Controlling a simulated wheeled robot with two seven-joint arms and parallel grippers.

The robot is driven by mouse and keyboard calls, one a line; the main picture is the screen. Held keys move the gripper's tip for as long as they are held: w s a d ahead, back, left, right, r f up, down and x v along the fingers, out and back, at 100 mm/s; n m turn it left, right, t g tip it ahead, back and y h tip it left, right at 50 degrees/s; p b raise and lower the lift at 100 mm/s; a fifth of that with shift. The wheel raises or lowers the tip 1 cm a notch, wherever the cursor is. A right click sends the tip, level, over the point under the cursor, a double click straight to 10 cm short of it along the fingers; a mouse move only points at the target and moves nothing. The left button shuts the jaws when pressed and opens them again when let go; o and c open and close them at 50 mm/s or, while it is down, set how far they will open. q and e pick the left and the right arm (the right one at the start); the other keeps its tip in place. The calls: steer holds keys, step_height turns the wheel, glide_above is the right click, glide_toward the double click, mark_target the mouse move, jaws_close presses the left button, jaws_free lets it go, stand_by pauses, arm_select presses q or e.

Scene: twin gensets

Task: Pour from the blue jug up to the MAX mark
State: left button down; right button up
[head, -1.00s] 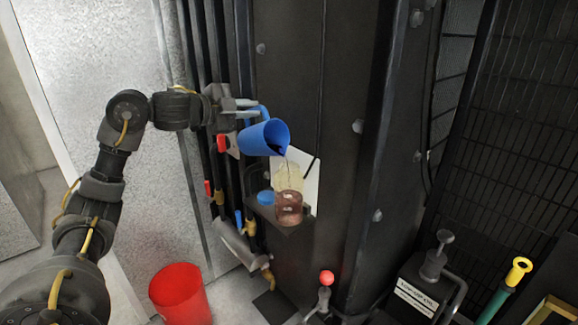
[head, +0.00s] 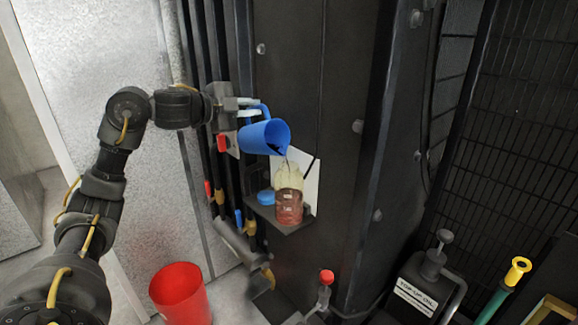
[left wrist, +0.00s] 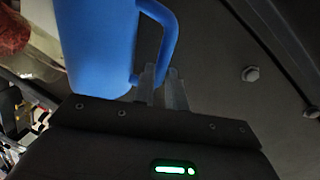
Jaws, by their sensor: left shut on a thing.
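The blue jug (head: 264,137) is tipped, with its mouth toward the lower right, above a clear bottle (head: 289,207). A thin dark stream runs from the jug's lip down to the bottle. The bottle holds reddish-brown liquid in its lower part, with a pale upper part above it. I cannot make out the MAX mark. My left gripper (head: 246,107) is shut on the jug's handle. In the left wrist view the blue jug (left wrist: 95,45) fills the upper left, with its handle at the fingers (left wrist: 160,88). My right gripper is not in view.
The bottle stands on a small dark shelf (head: 268,216) with a blue cap (head: 265,197) beside it. A red bucket (head: 180,294) is on the floor below. A red-knobbed lever (head: 326,277) and a black top-up oil can (head: 416,285) stand at the lower right.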

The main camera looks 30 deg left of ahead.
arm_select(q)
steer(key=shift+s+d+r+m, duration=0.1)
steer(key=shift+d+r+m, duration=0.2)
steer(key=shift+r, duration=0.05)
stand_by(0.9)
steer(key=shift+s+d+r+m+y+p, duration=0.15)
steer(key=shift+d+r+m+p, duration=0.15)
steer(key=shift+d+p, duration=0.25)
steer(key=shift+s+d+r+m+y+p, duration=0.15)
steer(key=shift+d+m+p, duration=0.15)
steer(key=shift+d+p, duration=0.25)
stand_by(1.2)
